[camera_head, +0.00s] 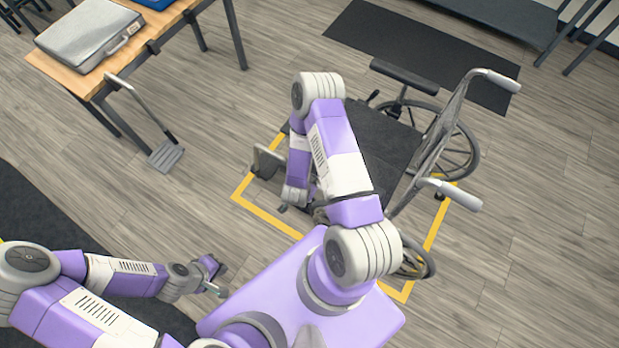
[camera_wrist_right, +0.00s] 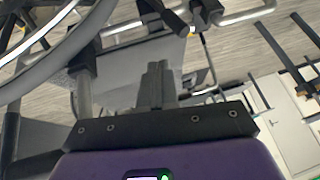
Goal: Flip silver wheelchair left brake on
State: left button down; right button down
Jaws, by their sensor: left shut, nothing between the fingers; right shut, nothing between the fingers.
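The silver wheelchair (camera_head: 381,140) stands inside a yellow floor outline, with its dark seat facing left and its grey push handles at the right. My right arm reaches across its near side and hides much of it, including the near-side brake area. A small black lever (camera_head: 373,96) shows on the far side. In the right wrist view, my right gripper (camera_wrist_right: 158,72) is shut and empty among the chair's tubes, beside a wheel rim (camera_wrist_right: 45,68). Black fittings (camera_wrist_right: 205,14) show above the fingertips; I cannot tell whether one is the brake. My left gripper (camera_head: 219,281) is shut, away from the chair.
A wooden table (camera_head: 60,72) with a silver case (camera_head: 90,32) stands at the upper left. Yellow tape (camera_head: 262,215) marks the floor. Floor left of the chair is open.

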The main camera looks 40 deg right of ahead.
jog(key=shift+s+a+r, duration=0.1)
jog(key=shift+a+r, duration=0.2)
jog(key=shift+r, duration=0.3)
jog(key=shift+a+r, duration=0.3)
jog(key=shift+r, duration=0.3)
jog(key=s+a+r+n+g+y, duration=0.1)
jog(key=s+a+r+n+y, duration=0.1)
jog(key=a, duration=0.6)
jog(key=s+a+r+n+g+y, duration=0.2)
jog(key=s+a+n+y, duration=0.3)
jog(key=a+n+y, duration=0.2)
jog(key=a+n, duration=0.2)
jog(key=shift+n+g, duration=0.3)
jog(key=shift+s, duration=0.2)
